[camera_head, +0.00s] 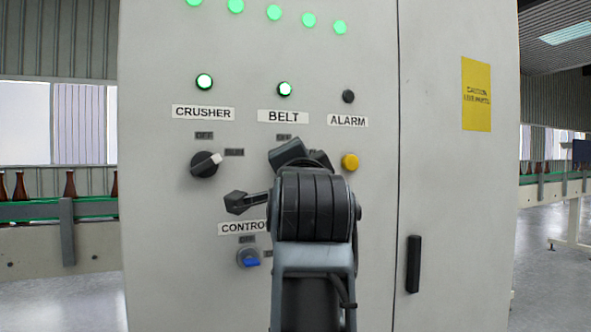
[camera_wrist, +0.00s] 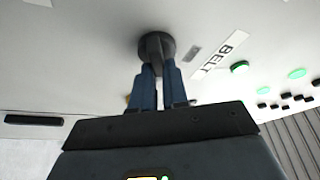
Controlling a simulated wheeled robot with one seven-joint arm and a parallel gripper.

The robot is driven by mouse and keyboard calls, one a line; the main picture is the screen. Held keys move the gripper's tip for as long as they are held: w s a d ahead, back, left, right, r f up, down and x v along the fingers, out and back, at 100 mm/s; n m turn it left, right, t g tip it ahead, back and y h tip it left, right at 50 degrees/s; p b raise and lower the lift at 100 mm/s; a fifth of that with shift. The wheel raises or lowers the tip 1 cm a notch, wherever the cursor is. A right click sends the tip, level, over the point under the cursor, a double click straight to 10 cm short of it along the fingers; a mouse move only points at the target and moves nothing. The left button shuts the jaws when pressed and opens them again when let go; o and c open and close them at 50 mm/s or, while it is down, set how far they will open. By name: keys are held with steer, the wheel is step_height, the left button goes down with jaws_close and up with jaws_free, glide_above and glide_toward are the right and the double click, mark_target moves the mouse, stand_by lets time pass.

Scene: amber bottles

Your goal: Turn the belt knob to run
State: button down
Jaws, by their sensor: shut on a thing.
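The belt knob (camera_wrist: 151,46) is a round dark knob on the pale panel, beside the BELT label (camera_wrist: 219,55) in the wrist view. My gripper (camera_wrist: 158,72) is shut on it, with one blue-grey finger on each side of its grip. In the head view my arm hides the knob, below the BELT label (camera_head: 283,117). The belt lamp (camera_head: 285,89) above that label is lit green.
The crusher knob (camera_head: 205,164) is left of my arm, its white mark towards the right. A yellow button (camera_head: 350,162) sits close to the right of my arm. A blue control knob (camera_head: 248,257) is lower left. A black door handle (camera_head: 413,264) is at right.

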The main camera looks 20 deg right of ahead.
stand_by(0.4)
steer(key=c, duration=1.1)
jaws_free()
steer(key=shift+c, duration=0.2)
steer(key=shift+s, duration=0.1)
steer(key=b+v, duration=0.1)
steer(key=v, duration=0.6)
steer(key=shift+s, duration=0.3)
steer(key=shift+f, duration=0.15)
